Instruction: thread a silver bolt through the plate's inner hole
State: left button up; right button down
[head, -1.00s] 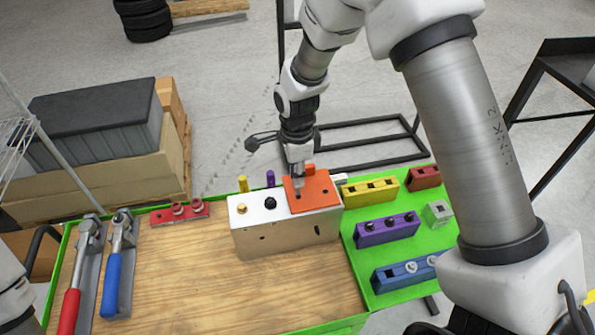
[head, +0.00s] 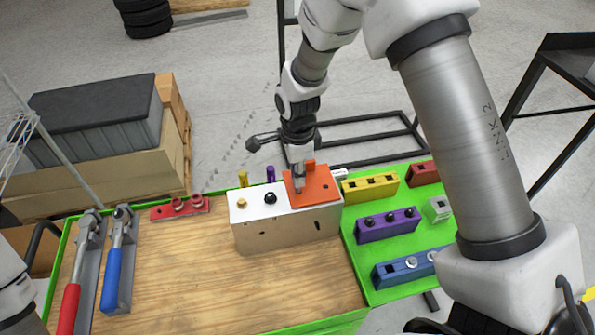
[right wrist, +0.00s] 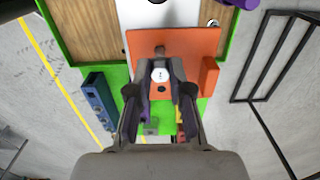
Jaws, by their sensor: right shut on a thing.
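An orange plate (head: 319,195) lies on the right part of the silver-white block (head: 262,225); it also shows in the right wrist view (right wrist: 188,42). A dark hole shows near its right side in the head view. My right gripper (head: 298,190) points down over the plate's left part. In the right wrist view, the right gripper (right wrist: 160,76) is shut on a silver bolt (right wrist: 159,74), with its round head towards the camera. The bolt's lower end and the inner hole are hidden or unclear, so I cannot tell whether it is in the hole. My left gripper is out of view.
Right of the block, a green mat (head: 402,240) carries blue (head: 390,275), purple (head: 372,232) and yellow (head: 357,191) holders. Silver bolts sit in the blue one. Red-handled (head: 71,310) and blue-handled (head: 111,285) tools lie at left.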

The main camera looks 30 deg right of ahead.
jog(key=shift+f, duration=0.6)
jog(key=shift+f, duration=0.15)
jog(key=shift+f+b, duration=0.45)
jog(key=shift+f, duration=0.1)
jog(key=shift+f, duration=0.2)
